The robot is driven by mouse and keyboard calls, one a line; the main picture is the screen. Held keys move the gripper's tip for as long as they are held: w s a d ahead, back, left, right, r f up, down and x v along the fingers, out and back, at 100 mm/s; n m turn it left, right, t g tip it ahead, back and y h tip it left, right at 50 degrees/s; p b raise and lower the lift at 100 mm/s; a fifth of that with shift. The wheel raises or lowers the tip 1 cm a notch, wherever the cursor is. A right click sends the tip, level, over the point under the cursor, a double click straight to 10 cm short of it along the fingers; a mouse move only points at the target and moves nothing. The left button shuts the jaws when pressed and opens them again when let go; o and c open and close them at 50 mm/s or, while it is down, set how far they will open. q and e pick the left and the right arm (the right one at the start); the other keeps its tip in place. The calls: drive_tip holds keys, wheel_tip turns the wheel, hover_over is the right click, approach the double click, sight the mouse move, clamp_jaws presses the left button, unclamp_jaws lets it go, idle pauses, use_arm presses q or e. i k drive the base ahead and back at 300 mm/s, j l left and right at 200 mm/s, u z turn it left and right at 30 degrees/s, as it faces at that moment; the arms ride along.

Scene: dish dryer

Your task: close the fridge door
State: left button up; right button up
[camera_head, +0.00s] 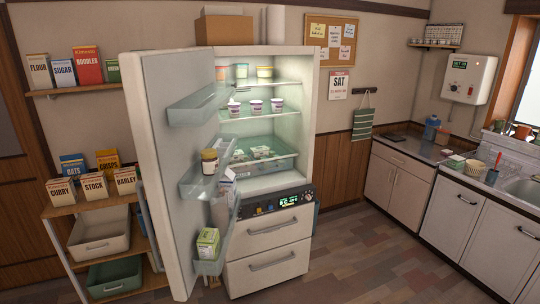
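The white fridge (300,110) stands at the centre with its lit inside showing. Its door (165,150) stands wide open, swung out to the left toward me. The door's inner side carries clear bins (200,105) holding a brown jar (209,161), a green box (208,243) and a whitish carton-like item (227,187), partly hidden. Inside, cups and tubs (255,106) stand on the shelves above a clear drawer (265,170). Neither of my grippers shows in the head view.
Left of the door, a wooden rack (62,211) holds boxes and bins, close to the door's outer face. Two closed drawers (270,235) sit below the fridge compartment. A counter with a sink (520,188) runs along the right. The floor (370,255) between is clear.

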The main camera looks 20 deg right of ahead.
sight(173, 102)
drive_tip(key=i+j+z, duration=0.15)
drive_tip(key=j+z, duration=0.25)
drive_tip(key=i+j+z, duration=0.15)
drive_tip(key=j+z, duration=0.8)
drive_tip(key=j, duration=1.7)
